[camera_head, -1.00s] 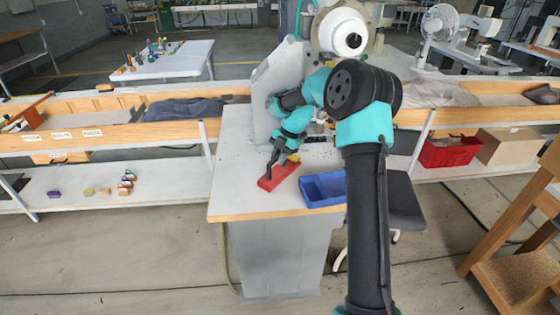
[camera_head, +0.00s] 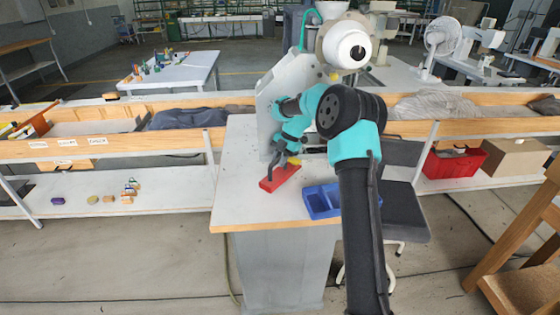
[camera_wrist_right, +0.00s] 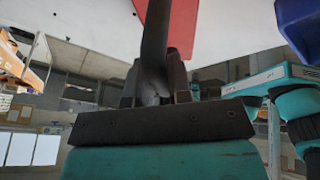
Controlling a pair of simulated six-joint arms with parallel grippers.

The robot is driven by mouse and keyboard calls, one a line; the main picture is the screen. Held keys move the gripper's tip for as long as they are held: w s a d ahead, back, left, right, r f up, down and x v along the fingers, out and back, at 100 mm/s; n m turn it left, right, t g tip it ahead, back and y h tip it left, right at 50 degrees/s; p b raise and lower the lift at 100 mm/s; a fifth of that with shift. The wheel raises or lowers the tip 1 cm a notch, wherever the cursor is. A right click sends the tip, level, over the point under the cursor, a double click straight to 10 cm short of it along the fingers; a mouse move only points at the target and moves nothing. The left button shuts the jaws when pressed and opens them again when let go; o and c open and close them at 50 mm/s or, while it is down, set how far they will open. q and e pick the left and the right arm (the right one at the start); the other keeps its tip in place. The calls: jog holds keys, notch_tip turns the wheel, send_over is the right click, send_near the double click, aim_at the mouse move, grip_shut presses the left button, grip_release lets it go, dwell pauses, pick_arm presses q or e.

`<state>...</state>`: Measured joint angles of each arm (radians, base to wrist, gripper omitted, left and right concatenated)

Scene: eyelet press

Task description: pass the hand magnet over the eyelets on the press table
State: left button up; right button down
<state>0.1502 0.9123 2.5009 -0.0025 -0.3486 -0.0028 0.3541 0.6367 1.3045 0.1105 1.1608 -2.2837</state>
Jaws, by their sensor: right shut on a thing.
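The hand magnet, a red bar (camera_head: 281,178) with a dark handle, is at the white press table (camera_head: 243,190), left of the blue tray. My right gripper (camera_head: 283,158) is shut on its handle from above. In the right wrist view the dark handle (camera_wrist_right: 155,45) stands between the fingers (camera_wrist_right: 157,88), with part of the red bar (camera_wrist_right: 180,28) beyond. I cannot tell whether the bar touches the tabletop or hangs just above it. The eyelets are too small to make out. My left gripper is not in view.
A blue divided tray (camera_head: 320,201) stands right of the magnet, partly behind my right arm. The tall press (camera_head: 275,90) rises at the back of the table. Wooden-edged benches (camera_head: 150,143) flank it. The table's front left is clear.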

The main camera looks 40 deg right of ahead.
jog(key=shift+r, duration=0.15)
jog(key=shift+r, duration=3.4)
